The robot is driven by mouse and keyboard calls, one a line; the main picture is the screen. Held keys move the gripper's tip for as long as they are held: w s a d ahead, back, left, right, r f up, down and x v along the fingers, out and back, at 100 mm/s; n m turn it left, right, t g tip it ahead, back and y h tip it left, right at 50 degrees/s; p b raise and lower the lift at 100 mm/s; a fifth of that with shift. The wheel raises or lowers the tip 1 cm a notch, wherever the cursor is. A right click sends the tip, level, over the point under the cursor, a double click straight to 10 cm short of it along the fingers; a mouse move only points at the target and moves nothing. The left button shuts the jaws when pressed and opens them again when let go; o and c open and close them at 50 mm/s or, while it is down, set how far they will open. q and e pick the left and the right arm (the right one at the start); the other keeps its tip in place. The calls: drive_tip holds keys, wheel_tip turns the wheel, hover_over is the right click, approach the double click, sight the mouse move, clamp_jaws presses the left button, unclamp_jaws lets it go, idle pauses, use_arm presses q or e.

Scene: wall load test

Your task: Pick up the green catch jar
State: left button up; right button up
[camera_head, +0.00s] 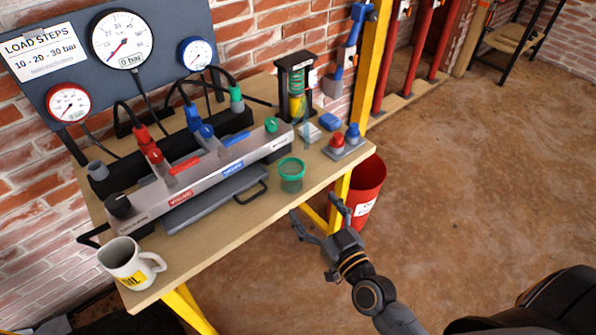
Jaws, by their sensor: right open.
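The green catch jar (291,176) stands upright on the wooden bench top, close to its front edge. It is a small see-through green cup with a brighter green rim. My right gripper (314,214) is in front of the bench, just below and right of the jar in the picture. Its two fingers are spread apart with nothing between them, and it does not touch the jar. My left gripper is not in view.
A grey manifold (205,172) with coloured fittings lies left of the jar, with a dark tray (215,197) before it. A mug (128,262) stands at the bench's near left corner. A red bucket (367,190) stands beside the bench.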

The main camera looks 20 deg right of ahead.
sight(296, 180)
drive_tip(key=w, duration=0.4)
drive_tip(key=w+a, duration=0.1)
drive_tip(key=w, duration=0.1)
drive_tip(key=shift+w, duration=0.15)
drive_tip(key=shift+w+p, duration=0.3)
drive_tip(key=shift+w, duration=0.6)
drive_tip(key=w, duration=0.4)
drive_tip(key=shift+w+a+f, duration=0.1)
drive_tip(key=shift+w+a, duration=0.05)
drive_tip(key=shift+c, duration=0.2)
drive_tip(key=c, duration=1.1)
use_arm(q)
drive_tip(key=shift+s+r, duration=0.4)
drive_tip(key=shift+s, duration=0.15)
use_arm(e)
drive_tip(key=shift+c, duration=0.8)
